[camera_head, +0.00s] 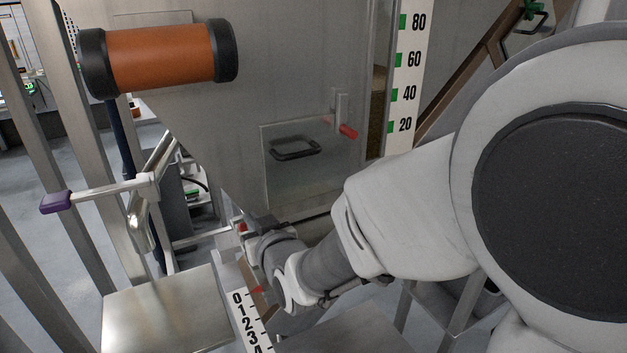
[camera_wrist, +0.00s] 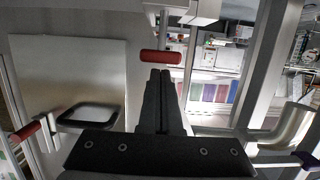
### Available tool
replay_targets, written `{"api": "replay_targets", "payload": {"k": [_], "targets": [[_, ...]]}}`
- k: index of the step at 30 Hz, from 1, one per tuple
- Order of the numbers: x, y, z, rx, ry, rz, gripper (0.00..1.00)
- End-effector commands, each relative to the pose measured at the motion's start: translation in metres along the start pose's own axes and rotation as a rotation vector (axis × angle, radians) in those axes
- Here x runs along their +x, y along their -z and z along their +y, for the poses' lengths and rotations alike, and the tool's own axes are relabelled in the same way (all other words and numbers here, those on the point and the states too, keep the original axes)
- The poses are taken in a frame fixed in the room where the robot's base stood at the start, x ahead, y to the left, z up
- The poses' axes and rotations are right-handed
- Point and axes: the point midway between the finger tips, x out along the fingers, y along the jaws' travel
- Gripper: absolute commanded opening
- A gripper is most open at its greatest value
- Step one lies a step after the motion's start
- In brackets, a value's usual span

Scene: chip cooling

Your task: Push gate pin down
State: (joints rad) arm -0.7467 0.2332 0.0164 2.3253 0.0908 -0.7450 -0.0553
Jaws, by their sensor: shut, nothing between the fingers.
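My gripper (camera_wrist: 160,74) is shut and empty, its two dark fingers side by side in the wrist view. A red-gripped pin (camera_wrist: 160,57) lies crosswise just beyond the fingertips, on a thin metal rod. I cannot tell whether they touch. In the head view a small red end (camera_head: 242,227) shows beside my wrist; the fingertips are hidden there. A second red-tipped pin (camera_head: 348,131) sits at the upper right of the gate panel (camera_head: 330,175) with a black handle (camera_head: 295,148); it also shows at the lower left of the wrist view (camera_wrist: 25,132). Neither is labelled as the gate pin.
An orange cylinder with black ends (camera_head: 160,53) projects from the grey hopper. A purple-tipped lever (camera_head: 56,202) stands at the left, among metal posts. A numbered scale (camera_head: 247,320) and a metal plate (camera_head: 165,315) lie low, near my wrist.

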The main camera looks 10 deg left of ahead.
Motion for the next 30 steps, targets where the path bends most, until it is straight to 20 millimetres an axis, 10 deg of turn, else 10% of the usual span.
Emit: {"api": "replay_targets", "payload": {"k": [30], "targets": [[0.007, -0.031, 0.000, 0.000, 0.000, -0.005, 0.00]]}}
